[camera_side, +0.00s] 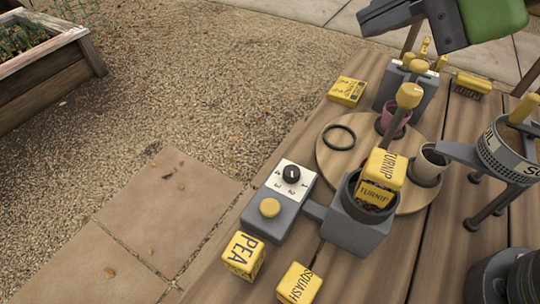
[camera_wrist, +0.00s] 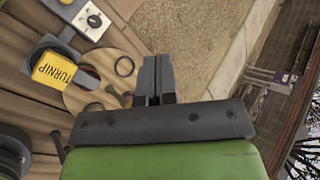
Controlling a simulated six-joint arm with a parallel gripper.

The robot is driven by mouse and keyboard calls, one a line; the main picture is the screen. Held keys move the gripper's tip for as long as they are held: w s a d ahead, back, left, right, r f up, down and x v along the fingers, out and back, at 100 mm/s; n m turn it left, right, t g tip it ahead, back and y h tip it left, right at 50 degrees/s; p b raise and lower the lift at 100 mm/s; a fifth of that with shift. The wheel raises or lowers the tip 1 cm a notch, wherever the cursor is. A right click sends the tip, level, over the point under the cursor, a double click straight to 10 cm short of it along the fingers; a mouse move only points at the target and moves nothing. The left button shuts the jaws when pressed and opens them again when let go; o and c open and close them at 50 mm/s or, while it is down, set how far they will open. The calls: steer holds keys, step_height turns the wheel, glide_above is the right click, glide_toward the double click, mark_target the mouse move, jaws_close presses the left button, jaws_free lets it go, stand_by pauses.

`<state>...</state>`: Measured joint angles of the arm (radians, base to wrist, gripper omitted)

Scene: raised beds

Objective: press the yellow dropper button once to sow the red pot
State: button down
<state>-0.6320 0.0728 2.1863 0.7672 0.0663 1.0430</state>
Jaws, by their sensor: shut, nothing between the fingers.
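The yellow dropper button (camera_side: 269,207) is a round knob on a grey box at the lower middle, in front of a white numbered dial (camera_side: 291,175). The button shows partly at the top edge of the wrist view (camera_wrist: 66,2). A pinkish-red pot (camera_side: 395,121) sits in a hole of the round wooden disc (camera_side: 338,158), partly hidden by a yellow-topped tool. The dropper's grey cup (camera_side: 346,211) overlaps the disc's front edge, with yellow TURNIP packets in it. My gripper (camera_side: 367,22) is shut and empty, high at the top right, far from the button.
Yellow PEA (camera_side: 244,254) and SQUASH (camera_side: 299,284) blocks stand near the button box. A white pot (camera_side: 430,163) sits at the disc's right. A grey holder with yellow-handled tools (camera_side: 408,95) stands behind. A sieve-like drum (camera_side: 508,152) is at the right.

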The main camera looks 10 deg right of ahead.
steer(key=a+f+m, duration=0.3)
steer(key=a+f, duration=0.2)
steer(key=a, duration=0.1)
steer(key=m+h, duration=0.2)
steer(key=m, duration=0.3)
glide_above(268, 209)
step_height(268, 209, down, 8)
steer(key=shift+t, duration=0.4)
steer(key=shift+f, duration=4.4)
steer(key=shift+f, duration=0.15)
steer(key=shift+f, duration=0.25)
